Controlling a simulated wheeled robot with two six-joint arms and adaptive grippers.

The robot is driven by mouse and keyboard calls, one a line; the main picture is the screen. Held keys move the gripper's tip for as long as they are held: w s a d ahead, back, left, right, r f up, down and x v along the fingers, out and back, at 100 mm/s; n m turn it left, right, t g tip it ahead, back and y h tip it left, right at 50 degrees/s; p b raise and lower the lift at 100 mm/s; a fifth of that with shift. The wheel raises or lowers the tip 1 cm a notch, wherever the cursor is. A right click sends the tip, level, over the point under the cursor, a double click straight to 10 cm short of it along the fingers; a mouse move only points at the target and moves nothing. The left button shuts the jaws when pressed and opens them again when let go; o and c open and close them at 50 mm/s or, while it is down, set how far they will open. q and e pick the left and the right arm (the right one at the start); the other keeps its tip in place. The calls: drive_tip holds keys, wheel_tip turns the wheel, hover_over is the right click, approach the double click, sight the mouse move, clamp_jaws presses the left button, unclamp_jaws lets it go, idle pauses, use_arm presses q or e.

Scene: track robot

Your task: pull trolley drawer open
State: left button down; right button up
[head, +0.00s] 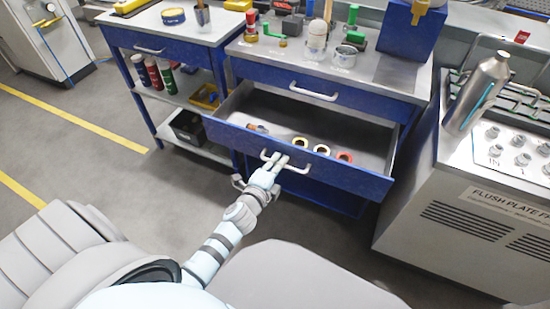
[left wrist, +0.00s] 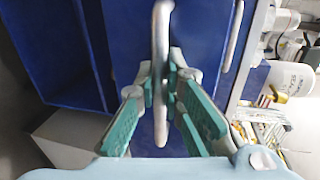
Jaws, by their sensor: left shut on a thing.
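The blue trolley (head: 412,88) stands ahead with a grey top. Its wide blue drawer (head: 345,176) is pulled out toward me, and its grey inside shows several rolls of tape (head: 321,149). My left gripper (head: 276,163) is at the left part of the drawer's pale bar handle (head: 297,169). In the left wrist view the green-padded fingers (left wrist: 160,95) are shut on the handle (left wrist: 161,40), one on each side of the bar. My right gripper is not in view.
A shut drawer with its own handle (head: 314,94) is above the open one. A grey machine (head: 460,215) with a metal bottle (head: 477,92) on it stands close on the right. A side shelf (head: 195,147) is at left. Grey floor (head: 75,145) is free at far left.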

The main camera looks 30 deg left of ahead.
use_arm(q)
drive_tip(key=c, duration=2)
unclamp_jaws()
drive_tip(key=shift+o, duration=0.2)
drive_tip(key=shift+s, duration=0.1)
drive_tip(key=v, duration=1.1)
drive_tip(key=shift+s, duration=0.4)
drive_tip(key=shift+r, duration=0.1)
